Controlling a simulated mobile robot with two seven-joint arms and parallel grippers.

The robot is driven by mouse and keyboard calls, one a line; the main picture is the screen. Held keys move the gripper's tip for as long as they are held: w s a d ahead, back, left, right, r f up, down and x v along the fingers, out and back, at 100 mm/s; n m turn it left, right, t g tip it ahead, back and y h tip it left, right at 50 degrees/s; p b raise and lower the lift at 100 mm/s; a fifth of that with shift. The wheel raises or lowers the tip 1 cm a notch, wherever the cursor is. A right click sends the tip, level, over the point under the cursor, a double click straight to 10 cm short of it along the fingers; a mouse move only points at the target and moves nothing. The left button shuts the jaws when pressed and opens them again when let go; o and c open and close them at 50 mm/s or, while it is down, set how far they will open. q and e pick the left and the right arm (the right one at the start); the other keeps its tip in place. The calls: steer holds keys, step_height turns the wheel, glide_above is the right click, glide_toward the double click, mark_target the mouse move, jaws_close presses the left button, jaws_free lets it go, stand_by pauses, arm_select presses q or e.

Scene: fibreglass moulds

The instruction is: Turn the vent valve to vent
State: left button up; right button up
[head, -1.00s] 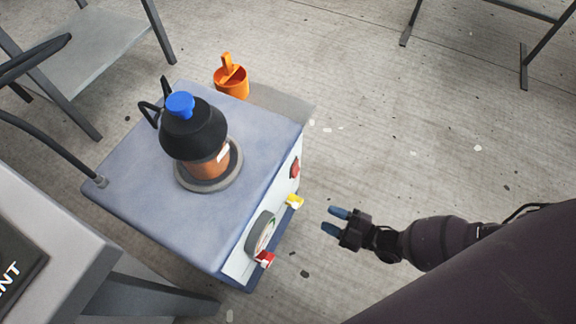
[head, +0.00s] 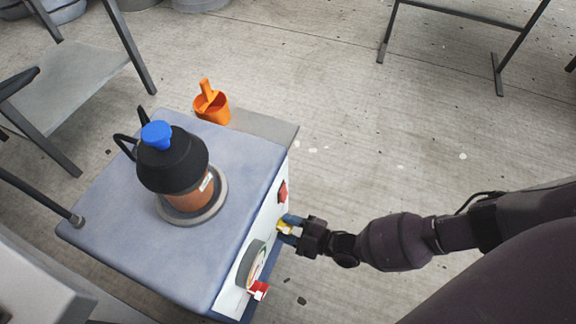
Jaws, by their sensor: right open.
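A grey-blue box unit (head: 120,243) has a pale front panel with a small yellow valve handle (head: 284,228). A red handle (head: 259,290) sits lower on the same panel, below a round gauge (head: 250,264). I cannot read which handle is marked as the vent valve. My right gripper (head: 288,229) is open at the panel, with its blue fingertips on either side of the yellow handle. The fingers partly hide it, and I cannot tell whether they touch it. My left gripper is out of view.
A black pump body with a blue cap (head: 156,135) stands on the unit. A red switch (head: 282,191) is on the panel above the yellow handle. An orange cup (head: 213,105) is behind the unit. Metal stands are at the upper left and upper right. The floor between is clear.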

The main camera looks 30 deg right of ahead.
steer(key=c, duration=0.5)
steer(key=shift+c, duration=0.2)
